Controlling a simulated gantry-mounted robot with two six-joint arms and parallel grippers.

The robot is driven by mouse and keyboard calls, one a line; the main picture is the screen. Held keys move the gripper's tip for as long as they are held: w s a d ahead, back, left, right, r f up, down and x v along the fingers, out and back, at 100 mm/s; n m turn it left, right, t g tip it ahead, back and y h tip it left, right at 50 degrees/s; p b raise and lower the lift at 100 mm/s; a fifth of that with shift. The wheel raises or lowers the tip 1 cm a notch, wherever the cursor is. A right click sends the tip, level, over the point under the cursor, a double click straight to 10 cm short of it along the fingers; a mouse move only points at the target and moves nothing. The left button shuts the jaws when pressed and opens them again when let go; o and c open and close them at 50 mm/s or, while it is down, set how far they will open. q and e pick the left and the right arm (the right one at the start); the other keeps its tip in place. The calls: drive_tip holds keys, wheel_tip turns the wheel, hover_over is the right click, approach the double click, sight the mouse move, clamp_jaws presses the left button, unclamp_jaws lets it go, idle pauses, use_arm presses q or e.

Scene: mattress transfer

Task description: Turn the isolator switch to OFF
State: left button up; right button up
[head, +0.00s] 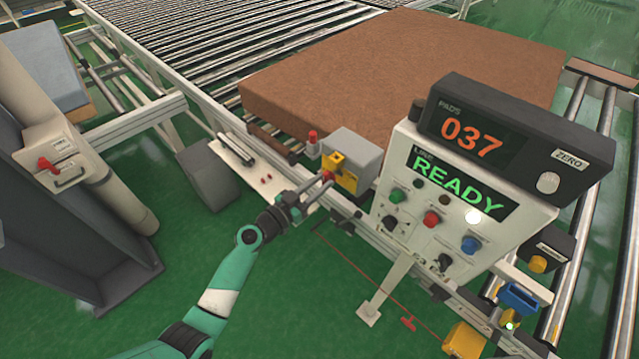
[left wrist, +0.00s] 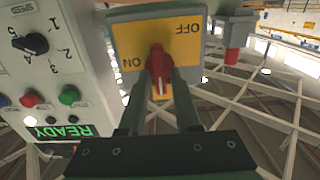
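The isolator switch is a grey box (head: 352,152) with a yellow plate, beside the control panel in the head view. In the left wrist view its yellow plate (left wrist: 195,38) reads OFF at upper right and ON at lower left. A red handle (left wrist: 158,62) stands at the plate's middle, its white mark toward the bottom of the picture. My left gripper (head: 322,184) reaches the switch front. In the left wrist view its fingers (left wrist: 161,80) lie on both sides of the handle, apparently closed against it. My right gripper is not in view.
The control panel (head: 400,165) reads READY and carries several buttons and knobs, close right of the switch. A pad counter (head: 515,130) shows 037. A brown mattress (head: 400,70) lies on rollers behind. A red button post (head: 312,137) stands left of the box.

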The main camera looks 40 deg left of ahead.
use_arm(q)
clamp_jaws()
drive_tip(key=shift+n, duration=0.4)
drive_tip(key=n+b, duration=0.1)
drive_tip(key=n, duration=0.1)
drive_tip(key=shift+a+n, duration=0.1)
drive_tip(key=shift+n, duration=0.2)
drive_tip(key=n, duration=1.4)
drive_tip(key=shift+a+f+n, duration=0.25)
drive_tip(key=shift+n, duration=0.05)
drive_tip(key=shift+o, duration=1.7)
unclamp_jaws()
